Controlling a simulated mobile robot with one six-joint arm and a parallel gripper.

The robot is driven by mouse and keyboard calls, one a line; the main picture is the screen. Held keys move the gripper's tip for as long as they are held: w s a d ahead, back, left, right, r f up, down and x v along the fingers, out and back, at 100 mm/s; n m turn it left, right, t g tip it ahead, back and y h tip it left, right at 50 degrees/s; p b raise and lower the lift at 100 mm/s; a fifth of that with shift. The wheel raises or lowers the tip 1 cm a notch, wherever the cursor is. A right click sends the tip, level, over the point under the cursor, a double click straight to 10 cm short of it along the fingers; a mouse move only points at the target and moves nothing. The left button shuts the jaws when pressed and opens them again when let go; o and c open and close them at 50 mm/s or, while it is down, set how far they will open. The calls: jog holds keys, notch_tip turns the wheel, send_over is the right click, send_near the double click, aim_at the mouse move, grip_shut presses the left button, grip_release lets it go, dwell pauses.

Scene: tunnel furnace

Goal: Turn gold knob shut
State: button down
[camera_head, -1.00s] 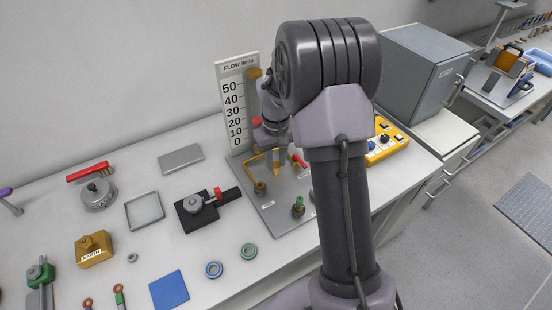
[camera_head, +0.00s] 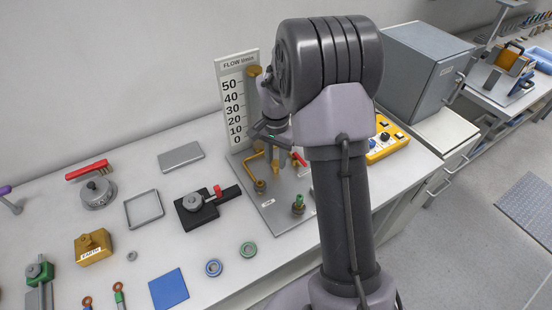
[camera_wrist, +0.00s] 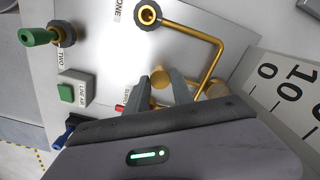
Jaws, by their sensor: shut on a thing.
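The gold knob (camera_wrist: 160,77) shows in the wrist view between the two fingertips of my gripper (camera_wrist: 162,82). The fingers are shut on it, one on each side, and hide part of it. In the head view my gripper (camera_head: 272,138) points down over the grey metal plate (camera_head: 268,207), in front of the flow scale (camera_head: 232,105). A gold stem (camera_head: 276,157) shows below it there, and my arm hides much of the area around it.
A bent gold pipe (camera_wrist: 215,55) runs close to the fingers, from the valve fitting marked ONE (camera_wrist: 147,13). A green-handled valve (camera_wrist: 38,37) and a green button (camera_wrist: 67,93) are to the left. A red lever (camera_head: 299,159) stands near my gripper.

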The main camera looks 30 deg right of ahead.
aim_at(276, 163)
jog(key=m, duration=0.4)
jog(key=shift+b, duration=0.4)
jog(key=shift+m+b, duration=0.4)
jog(key=shift+m, duration=1.7)
jog(key=c, duration=1.1)
grip_release()
notch_tip(276, 163, up, 18)
jog(key=p, duration=0.6)
jog(key=shift+f+p, duration=0.25)
jog(key=shift+p, duration=0.05)
